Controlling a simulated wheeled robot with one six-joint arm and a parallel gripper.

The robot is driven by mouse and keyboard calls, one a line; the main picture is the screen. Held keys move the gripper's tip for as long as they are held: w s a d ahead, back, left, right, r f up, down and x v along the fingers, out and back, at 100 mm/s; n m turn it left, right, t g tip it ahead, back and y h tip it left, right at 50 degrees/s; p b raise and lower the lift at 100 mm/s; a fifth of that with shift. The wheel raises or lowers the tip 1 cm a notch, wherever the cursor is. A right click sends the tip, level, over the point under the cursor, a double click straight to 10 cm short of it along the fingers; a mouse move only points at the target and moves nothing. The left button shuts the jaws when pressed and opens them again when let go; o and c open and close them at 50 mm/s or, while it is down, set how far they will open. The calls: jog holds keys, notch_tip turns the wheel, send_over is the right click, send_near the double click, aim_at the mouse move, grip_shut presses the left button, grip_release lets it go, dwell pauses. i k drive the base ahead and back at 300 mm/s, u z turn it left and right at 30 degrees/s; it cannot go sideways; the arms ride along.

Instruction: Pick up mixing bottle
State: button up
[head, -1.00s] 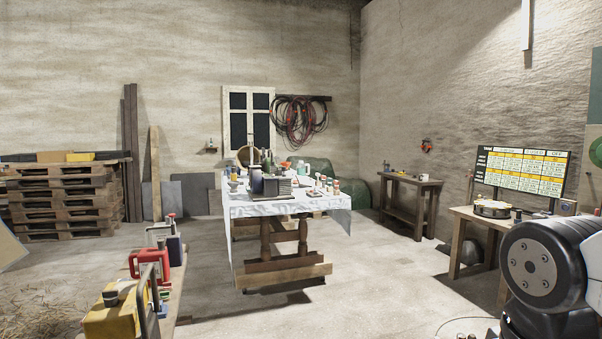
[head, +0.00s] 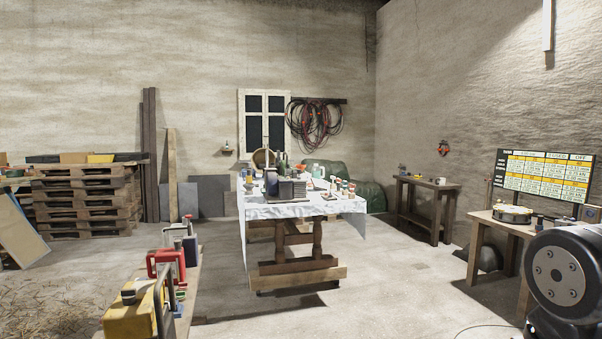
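A table with a white cloth (head: 290,211) stands mid-room, crowded with small items. Dark bottles (head: 281,163) stand towards its back, near a round brown object (head: 263,158). Small bottles or jars (head: 344,187) stand near its right end, and a dark box-like item (head: 292,188) sits near the front. At this distance I cannot tell which item is the mixing bottle. My gripper is not in view; only a dark, round joint of my arm shows at the lower right, well apart from the table.
A low bench at the lower left carries a yellow canister (head: 138,313) and a red one (head: 167,266). Pallets (head: 85,205) are stacked at the left. A wooden side table (head: 427,205) and a bench with a chart screen (head: 545,175) stand at the right. Floor right of the cloth-covered table is clear.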

aim_at(315, 171)
jog(key=z, duration=2.15)
jog(key=i, duration=5.55)
jog(key=u, duration=2.8)
jog(key=i, duration=0.15)
jog(key=z, duration=0.15)
